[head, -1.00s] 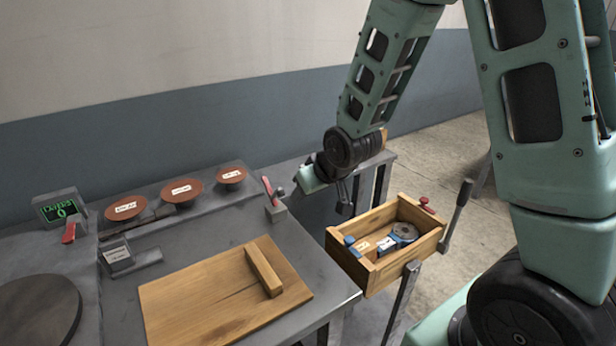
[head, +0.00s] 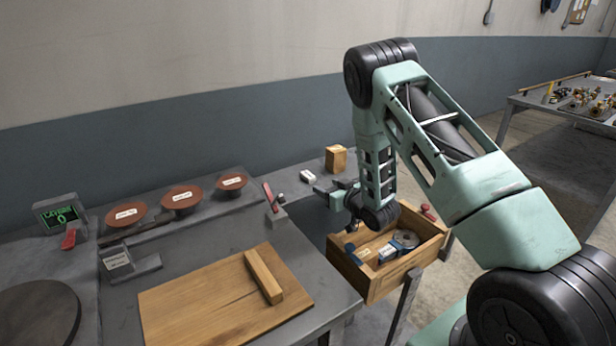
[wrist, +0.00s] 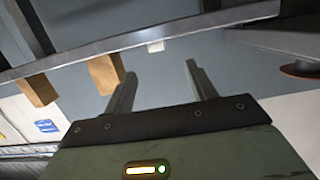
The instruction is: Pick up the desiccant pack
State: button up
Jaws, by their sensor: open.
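A small white item (head: 307,176), which may be the desiccant pack, lies on the grey bench behind the open drawer in the head view. I cannot read any marking on it. A small white piece also shows at a metal edge in the wrist view (wrist: 156,46), beyond the fingertips. My gripper (head: 326,188) is close to the right of the white item in the head view. In the wrist view its two fingers are apart with nothing between them (wrist: 160,78).
A wooden block (head: 336,158) stands behind my gripper. Below my wrist, the wooden drawer (head: 383,285) holds a blue tool and labelled items. A red-handled clamp (head: 272,200) stands to the left. A wooden board (head: 210,305) lies in front.

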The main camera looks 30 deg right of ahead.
aim_at(309, 175)
jog(key=w, duration=0.3)
jog(key=w+f+p, duration=0.1)
jog(key=w, duration=0.3)
jog(key=shift+w+a+f, duration=0.1)
jog(key=shift+w+f, duration=0.1)
jog(key=shift+w+d+f+p, duration=0.1)
jog(key=shift+w+p, duration=0.1)
jog(key=shift+w, duration=0.65)
jog(key=shift+w+d+f+p, duration=0.1)
jog(key=shift+w+f+p, duration=0.1)
jog(key=shift+w, duration=0.65)
jog(key=shift+w+f+p, duration=0.1)
jog(key=shift+w+p, duration=0.1)
jog(key=shift+w, duration=0.65)
jog(key=c, duration=1)
jog(key=shift+c, duration=0.2)
jog(key=shift+r, duration=0.1)
